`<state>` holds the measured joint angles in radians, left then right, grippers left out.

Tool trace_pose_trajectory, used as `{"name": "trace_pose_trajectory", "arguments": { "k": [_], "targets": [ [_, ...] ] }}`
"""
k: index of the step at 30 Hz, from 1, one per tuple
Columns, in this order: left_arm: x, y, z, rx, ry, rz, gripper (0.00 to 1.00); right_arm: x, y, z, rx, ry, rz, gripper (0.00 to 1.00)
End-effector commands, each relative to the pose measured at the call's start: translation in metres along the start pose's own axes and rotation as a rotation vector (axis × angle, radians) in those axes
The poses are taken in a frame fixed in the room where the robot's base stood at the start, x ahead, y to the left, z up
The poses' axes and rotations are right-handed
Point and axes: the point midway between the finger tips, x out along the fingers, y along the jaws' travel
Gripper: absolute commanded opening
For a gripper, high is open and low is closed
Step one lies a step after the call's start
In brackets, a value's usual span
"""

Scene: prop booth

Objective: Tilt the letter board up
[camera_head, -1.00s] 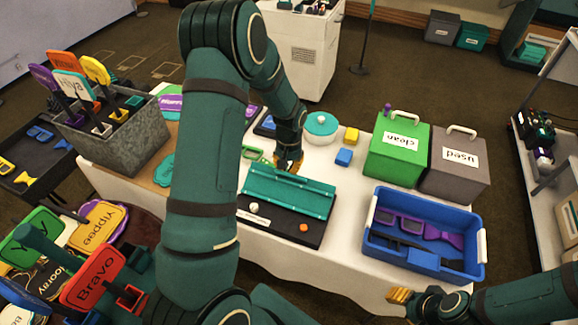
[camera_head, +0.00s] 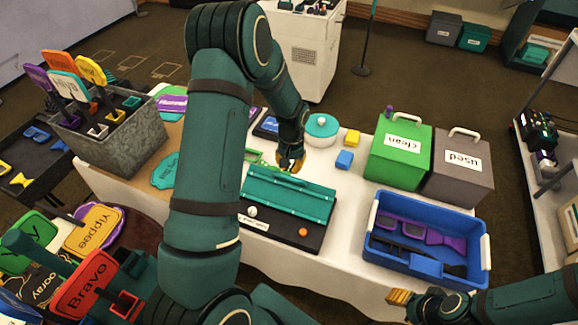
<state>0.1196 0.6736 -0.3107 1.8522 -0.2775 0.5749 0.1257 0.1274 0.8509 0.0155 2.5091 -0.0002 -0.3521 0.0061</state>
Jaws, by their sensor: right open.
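The letter board (camera_head: 285,200) is a teal ridged panel on a black base (camera_head: 285,230), lying on the white-covered table. A white ball-shaped knob and an orange knob (camera_head: 303,232) sit on the front of the base, next to a small white label. My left gripper (camera_head: 290,163) points down at the far edge of the board, close to it; I cannot tell whether it touches. Its fingers are small and partly hidden, so their opening is unclear. My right gripper (camera_head: 400,297) is open and empty at the table's front edge, below the blue bin.
A blue bin (camera_head: 384,266) with purple and dark items stands right of the board. Behind it are a green box (camera_head: 401,168) marked clean and a grey box (camera_head: 458,182) marked used.

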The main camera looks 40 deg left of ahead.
Motion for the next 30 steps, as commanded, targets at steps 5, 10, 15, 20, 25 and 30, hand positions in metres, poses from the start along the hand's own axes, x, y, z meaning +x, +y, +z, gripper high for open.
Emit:
{"name": "trace_pose_trajectory", "arguments": {
  "k": [5,10,15,20,25,30],
  "targets": [
    [-0.037,0.000,0.008,0.000,0.004,0.001,0.00,-0.006,-0.003,-0.002,0.000,0.004,0.000,0.47],
    [-0.068,0.000,0.017,-0.001,0.004,0.001,0.00,-0.011,-0.004,-0.004,0.003,0.008,0.001,0.47],
    [-0.087,0.000,0.023,-0.001,0.003,0.001,0.00,-0.013,-0.005,-0.006,0.004,0.012,0.001,0.47],
    [-0.094,0.000,0.025,0.000,0.000,0.001,0.00,-0.014,-0.005,-0.006,0.004,0.013,0.001,0.47],
    [-0.094,0.000,0.026,0.000,0.000,0.001,0.00,-0.014,-0.005,-0.006,0.004,0.013,0.001,0.47],
    [-0.094,0.000,0.025,-0.001,0.000,0.001,0.00,-0.014,-0.005,-0.006,0.004,0.014,0.001,0.47]
  ]
}}
